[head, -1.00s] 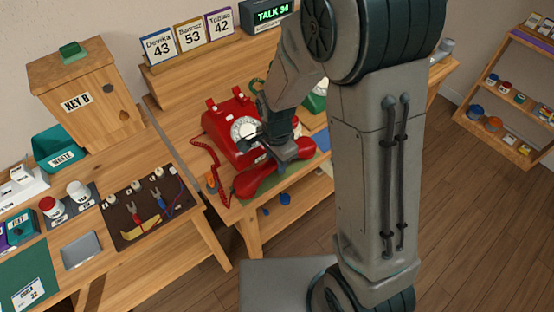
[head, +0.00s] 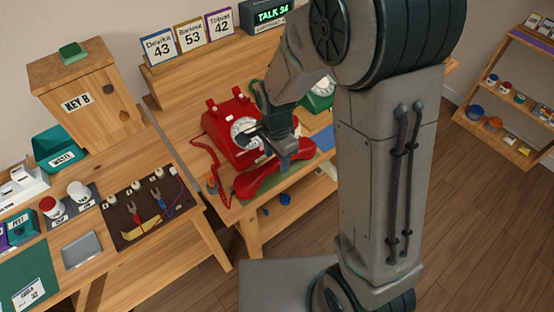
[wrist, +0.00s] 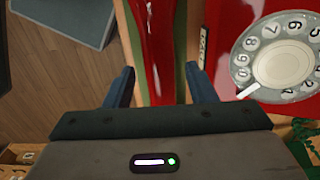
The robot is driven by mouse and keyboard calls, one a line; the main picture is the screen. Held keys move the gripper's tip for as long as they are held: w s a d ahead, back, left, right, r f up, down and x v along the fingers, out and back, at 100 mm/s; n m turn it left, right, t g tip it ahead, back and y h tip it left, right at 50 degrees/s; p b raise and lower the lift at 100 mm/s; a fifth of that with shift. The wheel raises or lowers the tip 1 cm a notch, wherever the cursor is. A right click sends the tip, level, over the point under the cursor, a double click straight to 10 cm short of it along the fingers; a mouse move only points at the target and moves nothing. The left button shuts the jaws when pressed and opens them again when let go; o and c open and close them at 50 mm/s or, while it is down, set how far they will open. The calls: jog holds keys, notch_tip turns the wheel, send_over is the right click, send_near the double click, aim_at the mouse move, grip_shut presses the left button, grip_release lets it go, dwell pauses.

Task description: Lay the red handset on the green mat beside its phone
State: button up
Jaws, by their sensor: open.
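The red handset (head: 262,181) lies on the green mat (head: 297,171) in front of the red phone (head: 225,137) in the head view. Its coiled red cord (head: 201,150) runs down the phone's left side. In the wrist view the handset (wrist: 158,45) is a long red shape with strips of the mat (wrist: 181,50) along its sides. The phone's dial (wrist: 280,65) is to the right. My gripper (wrist: 160,85) is open, its two fingers apart on either side of the handset's line. In the head view my gripper (head: 288,150) is over the handset and partly hides it.
A green phone (head: 320,92) stands behind my arm, with a blue mat (head: 323,139) near it. A tool board (head: 145,212) and a grey tray (head: 82,250) lie on the left bench.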

aim_at(277, 160)
notch_tip(277, 160, up, 10)
jog(key=s+d+r+n+t, duration=0.2)
jog(key=s+d+r+n, duration=0.5)
jog(key=s+d+n, duration=0.4)
jog(key=shift+s+d+t, duration=0.4)
jog(key=shift+s+d, duration=0.1)
jog(key=shift+d, duration=0.05)
